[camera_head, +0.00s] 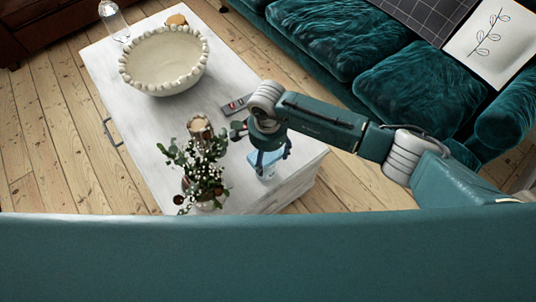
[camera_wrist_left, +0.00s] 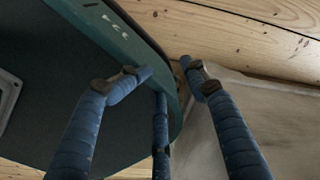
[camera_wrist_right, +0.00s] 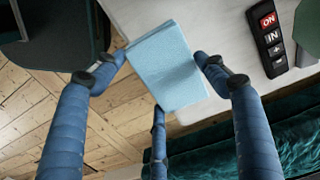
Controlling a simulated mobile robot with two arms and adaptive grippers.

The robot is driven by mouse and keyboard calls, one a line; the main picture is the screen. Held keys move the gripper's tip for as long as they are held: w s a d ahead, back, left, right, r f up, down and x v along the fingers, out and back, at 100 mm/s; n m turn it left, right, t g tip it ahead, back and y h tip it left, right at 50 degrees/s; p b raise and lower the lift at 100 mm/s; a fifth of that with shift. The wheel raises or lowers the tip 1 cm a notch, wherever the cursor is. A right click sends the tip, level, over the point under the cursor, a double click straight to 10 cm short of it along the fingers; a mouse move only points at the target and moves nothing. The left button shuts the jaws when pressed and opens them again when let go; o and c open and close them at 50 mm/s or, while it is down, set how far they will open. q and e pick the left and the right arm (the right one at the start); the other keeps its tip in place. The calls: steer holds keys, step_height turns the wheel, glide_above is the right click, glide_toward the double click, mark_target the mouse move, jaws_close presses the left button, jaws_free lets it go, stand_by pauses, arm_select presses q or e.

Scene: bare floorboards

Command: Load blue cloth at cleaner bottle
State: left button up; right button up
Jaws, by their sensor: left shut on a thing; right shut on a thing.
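The light blue cloth (camera_wrist_right: 172,68) is a folded, flat piece between the fingers of my right gripper (camera_wrist_right: 160,76). In the head view the cloth (camera_head: 266,168) shows under my right gripper (camera_head: 268,155), over the near right end of the white table. My right gripper is shut on it. My left gripper (camera_wrist_left: 168,80) shows only in its wrist view, low beside my own teal body. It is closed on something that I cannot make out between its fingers.
The white table (camera_head: 120,100) holds a large beaded bowl (camera_head: 165,65), a flower vase (camera_head: 205,180), a small candle-like item (camera_head: 200,127) and a remote (camera_head: 236,105), which is near the cloth in the right wrist view. A teal sofa (camera_head: 410,90) stands on the right. Bare floorboards (camera_head: 50,140) lie left.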

mark_target(268, 157)
steer(key=shift+f, duration=0.1)
steer(key=shift+r+p, duration=0.35)
steer(key=shift+r, duration=0.1)
step_height(268, 157, up, 2)
steer(key=shift+r+p, duration=0.1)
steer(key=shift+p, duration=0.55)
steer(key=shift+r+p, duration=0.4)
steer(key=shift+r, duration=0.25)
step_height(268, 157, up, 2)
steer(key=shift+r+p, duration=0.1)
steer(key=shift+p, duration=0.45)
steer(key=shift+r, duration=0.2)
arm_select(q)
steer(key=r, duration=0.2)
steer(key=w+r, duration=0.1)
steer(key=r, duration=0.1)
steer(key=shift+w+a, duration=0.15)
arm_select(e)
steer(key=shift+r, duration=0.1)
